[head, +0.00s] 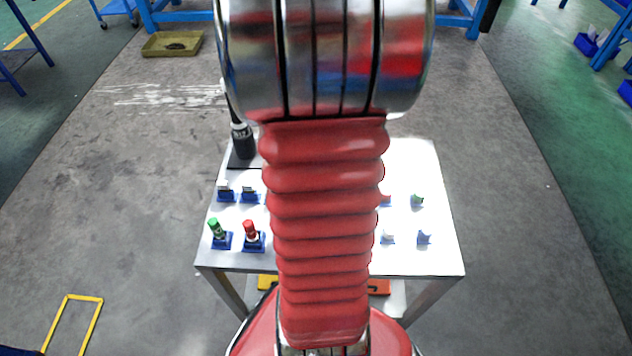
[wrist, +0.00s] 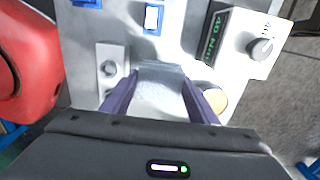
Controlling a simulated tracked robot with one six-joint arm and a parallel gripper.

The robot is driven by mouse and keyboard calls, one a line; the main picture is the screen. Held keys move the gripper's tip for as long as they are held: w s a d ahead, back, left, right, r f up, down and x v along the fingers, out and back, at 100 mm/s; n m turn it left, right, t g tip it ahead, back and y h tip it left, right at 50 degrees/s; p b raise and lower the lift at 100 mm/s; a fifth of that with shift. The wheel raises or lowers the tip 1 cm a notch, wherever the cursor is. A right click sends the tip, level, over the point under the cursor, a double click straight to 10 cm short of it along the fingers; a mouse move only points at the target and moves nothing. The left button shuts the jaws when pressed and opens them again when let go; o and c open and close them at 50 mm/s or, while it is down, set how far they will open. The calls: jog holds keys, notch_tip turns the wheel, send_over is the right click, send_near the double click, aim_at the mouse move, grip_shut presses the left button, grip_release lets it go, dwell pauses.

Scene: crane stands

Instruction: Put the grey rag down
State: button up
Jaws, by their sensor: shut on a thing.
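In the wrist view, my gripper (wrist: 160,76) has its two purple fingers on either side of the pale grey rag (wrist: 160,97). The fingers are shut on the rag, which fills the space between them. Behind it is a light surface; I cannot tell whether the rag touches it. In the head view, my red arm covers the middle of the white table (head: 420,258), and neither my gripper nor the rag shows there.
The wrist view shows a dark unit with green lettering (wrist: 216,36), a knob (wrist: 262,48) and a round tan thing (wrist: 215,99) close by.

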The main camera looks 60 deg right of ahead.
jog(key=shift+f, duration=1.75)
jog(key=shift+f, duration=1.9)
jog(key=o, duration=1.1)
notch_tip(320, 180, up, 12)
jog(key=shift+r, duration=0.1)
